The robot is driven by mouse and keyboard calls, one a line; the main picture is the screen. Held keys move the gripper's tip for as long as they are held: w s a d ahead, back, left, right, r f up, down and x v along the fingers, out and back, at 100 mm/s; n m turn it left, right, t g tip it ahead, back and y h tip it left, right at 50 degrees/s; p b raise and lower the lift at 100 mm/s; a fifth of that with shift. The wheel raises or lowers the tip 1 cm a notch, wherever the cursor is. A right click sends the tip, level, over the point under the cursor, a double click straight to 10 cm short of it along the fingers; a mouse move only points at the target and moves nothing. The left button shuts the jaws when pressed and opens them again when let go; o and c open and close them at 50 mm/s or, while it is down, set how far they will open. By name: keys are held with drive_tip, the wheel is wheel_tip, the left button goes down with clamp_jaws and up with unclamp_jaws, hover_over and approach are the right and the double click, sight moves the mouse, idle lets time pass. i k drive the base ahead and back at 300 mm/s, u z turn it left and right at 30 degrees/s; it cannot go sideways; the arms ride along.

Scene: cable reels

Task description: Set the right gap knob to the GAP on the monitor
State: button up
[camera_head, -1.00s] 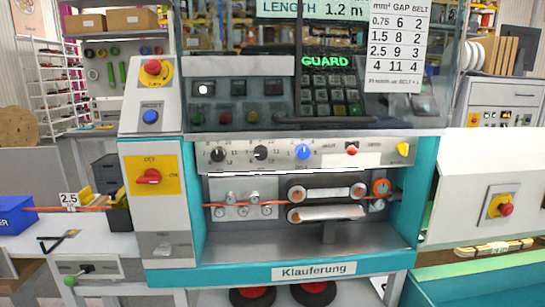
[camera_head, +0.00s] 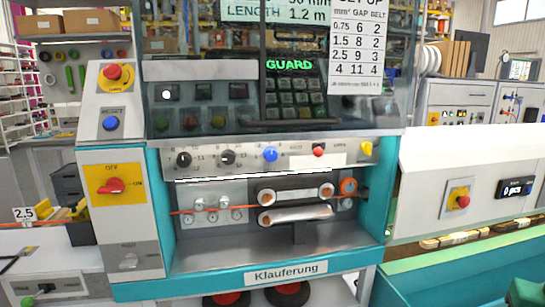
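The teal and white machine labelled Klauferung (camera_head: 286,273) fills the middle of the view. Its control strip carries two black knobs, a left one (camera_head: 184,159) and a right one (camera_head: 227,157), then a blue knob (camera_head: 270,154). The small scale print is too blurred to tell which is the right gap knob or its exact setting. The monitor (camera_head: 275,12) is cut off at the top; it shows LENGTH 1.2 m, and no GAP line shows. A white chart (camera_head: 359,45) lists mm², GAP and BELT; its 2.5 row reads 9 and 3. My gripper is not in view.
Green GUARD letters (camera_head: 289,65) glow behind the dark clear cover. A red button (camera_head: 318,150) and a yellow knob (camera_head: 366,149) sit right of the blue knob. An orange cable (camera_head: 188,212) enters from the left, near a 2.5 tag (camera_head: 24,214).

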sight(227, 156)
drive_tip(key=z, duration=0.4)
drive_tip(key=k, duration=1.3)
drive_tip(key=u, duration=0.85)
drive_tip(key=i, duration=1.05)
